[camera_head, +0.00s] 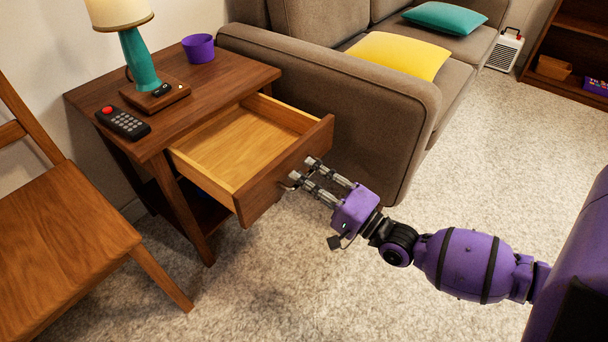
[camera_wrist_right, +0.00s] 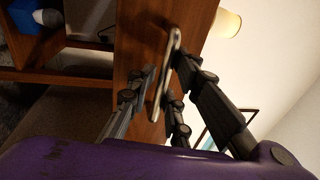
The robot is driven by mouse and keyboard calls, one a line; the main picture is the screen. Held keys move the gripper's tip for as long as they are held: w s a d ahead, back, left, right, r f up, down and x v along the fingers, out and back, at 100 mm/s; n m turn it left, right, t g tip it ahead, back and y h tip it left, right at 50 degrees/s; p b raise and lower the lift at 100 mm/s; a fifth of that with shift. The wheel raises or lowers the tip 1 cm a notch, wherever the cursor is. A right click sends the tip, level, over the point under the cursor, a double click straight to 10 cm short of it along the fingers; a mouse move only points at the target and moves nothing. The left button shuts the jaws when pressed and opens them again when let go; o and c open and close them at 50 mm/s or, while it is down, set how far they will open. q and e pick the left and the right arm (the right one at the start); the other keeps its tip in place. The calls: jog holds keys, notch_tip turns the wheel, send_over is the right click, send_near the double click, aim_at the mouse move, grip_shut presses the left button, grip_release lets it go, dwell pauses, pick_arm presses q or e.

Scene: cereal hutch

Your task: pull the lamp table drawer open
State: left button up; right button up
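The lamp table (camera_head: 88,93) stands at the left of the head view. Its drawer (camera_head: 225,150) is pulled well out, and its light wooden inside is empty. My right gripper (camera_head: 304,170) is at the drawer front (camera_head: 262,197). In the right wrist view the metal handle (camera_wrist_right: 166,72) lies between the fingers of my right gripper (camera_wrist_right: 162,82), which look closed around it. In the head view the handle is mostly hidden by the fingers. My left gripper is not in view.
A lamp (camera_head: 141,62), a remote (camera_head: 123,122) and a purple cup (camera_head: 198,48) stand on the table. A wooden chair (camera_head: 60,240) is at the left. The sofa (camera_head: 330,110) stands close behind the drawer. The carpet (camera_head: 400,300) in front is clear.

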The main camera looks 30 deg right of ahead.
jog(key=v, duration=1.1)
jog(key=shift+s, duration=0.2)
jog(key=shift+f, duration=0.1)
